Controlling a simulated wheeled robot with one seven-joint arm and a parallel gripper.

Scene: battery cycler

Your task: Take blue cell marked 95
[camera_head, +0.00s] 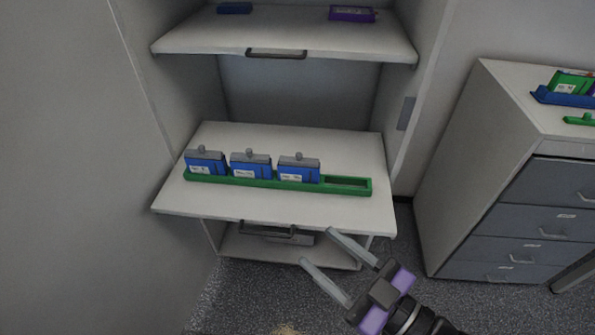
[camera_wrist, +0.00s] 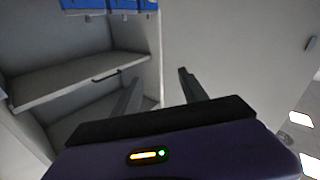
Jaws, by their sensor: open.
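Three blue cells stand upright in a row in a green tray (camera_head: 346,191) on a pulled-out shelf in the head view: a left cell (camera_head: 205,165), a middle cell (camera_head: 251,168) and a right cell (camera_head: 299,171). Each has a grey top with a knob and a small white label; the numbers are too small to read, so I cannot tell which is 95. The tray's right slot is empty. My gripper (camera_head: 317,248) is open and empty, in front of and below the shelf's front edge. The wrist view shows the jaws apart (camera_wrist: 157,85) and blue cell bodies (camera_wrist: 122,4) at the top edge.
An upper shelf (camera_head: 290,37) holds a dark blue item (camera_head: 234,8) and a purple item (camera_head: 352,14). Cabinet walls flank the shelves. A drawer cabinet (camera_head: 505,105) at right bears a blue tray (camera_head: 562,98) and a green tray (camera_head: 580,120). Floor is clear between the cabinets.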

